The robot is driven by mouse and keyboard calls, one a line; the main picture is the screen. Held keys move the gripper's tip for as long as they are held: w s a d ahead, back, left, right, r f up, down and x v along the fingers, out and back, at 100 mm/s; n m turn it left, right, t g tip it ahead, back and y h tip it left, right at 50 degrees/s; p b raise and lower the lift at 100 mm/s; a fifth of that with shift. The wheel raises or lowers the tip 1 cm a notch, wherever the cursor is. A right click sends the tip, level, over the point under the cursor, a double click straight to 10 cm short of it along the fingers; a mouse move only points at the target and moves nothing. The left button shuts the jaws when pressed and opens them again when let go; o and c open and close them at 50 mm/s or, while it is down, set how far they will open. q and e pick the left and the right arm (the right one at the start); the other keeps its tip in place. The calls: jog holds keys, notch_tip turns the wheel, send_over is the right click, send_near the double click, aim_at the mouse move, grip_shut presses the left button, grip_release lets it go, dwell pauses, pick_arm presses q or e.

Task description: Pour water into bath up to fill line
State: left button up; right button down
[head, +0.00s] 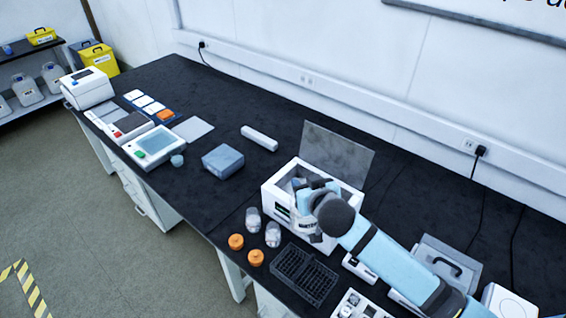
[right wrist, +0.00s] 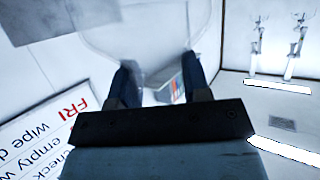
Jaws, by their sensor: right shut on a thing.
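The white bath (head: 273,207) stands on the dark bench with its grey lid (head: 340,155) raised at the back. My right gripper (head: 306,192) is over the bath, and my arm hides part of the opening. In the right wrist view, my right gripper (right wrist: 160,82) is shut on a clear vessel (right wrist: 150,35), its rounded see-through body showing beyond the fingers. I cannot tell how much water the vessel holds. The water level and fill line in the bath cannot be made out. My left gripper is not in view.
Two clear jars (head: 273,234) and two orange caps (head: 256,257) lie in front of the bath, near a black rack (head: 303,276). A grey-blue box (head: 223,162) and a device with a screen (head: 153,145) stand to the left.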

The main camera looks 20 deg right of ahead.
pick_arm(q)
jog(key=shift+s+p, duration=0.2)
jog(key=shift+p, duration=0.1)
pick_arm(e)
jog(key=w+d+f+m+g+y, duration=0.1)
jog(key=w+d+f+m+y, duration=0.1)
jog(key=w, duration=1.1)
jog(key=shift+w+d+f+m, duration=0.3)
jog(key=shift+f+m, duration=0.2)
jog(key=shift+f, duration=0.2)
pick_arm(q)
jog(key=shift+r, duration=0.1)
pick_arm(e)
jog(key=shift+w+d+f+m+y, duration=0.1)
jog(key=shift+d+m+y, duration=0.25)
jog(key=shift+d, duration=0.25)
